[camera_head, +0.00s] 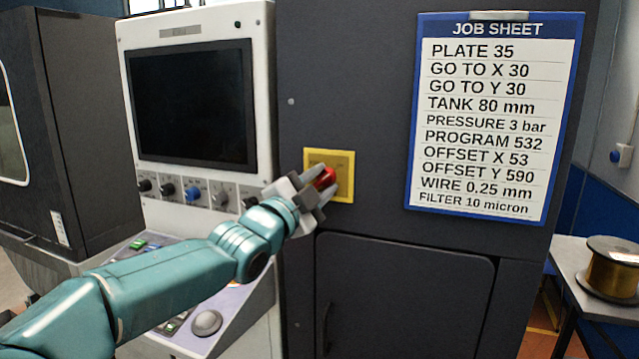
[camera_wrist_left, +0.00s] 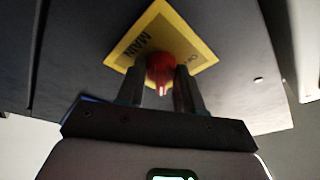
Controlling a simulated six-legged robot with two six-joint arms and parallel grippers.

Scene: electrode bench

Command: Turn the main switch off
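The main switch is a red knob (camera_head: 325,178) on a yellow plate (camera_head: 343,160) fixed to the dark machine cabinet. My left gripper (camera_head: 313,187) is at the switch, its fingers partly covering the plate's lower left. In the left wrist view the red knob (camera_wrist_left: 160,70) lies between the two fingers (camera_wrist_left: 160,88), with its white mark toward the gripper. My right gripper is not in view.
A white console with a dark screen (camera_head: 192,104) and a row of small knobs (camera_head: 192,194) stands to the left. A job sheet (camera_head: 493,115) hangs right of the switch. A cabinet door (camera_head: 405,295) lies below. A wire spool (camera_head: 612,270) sits on a table at right.

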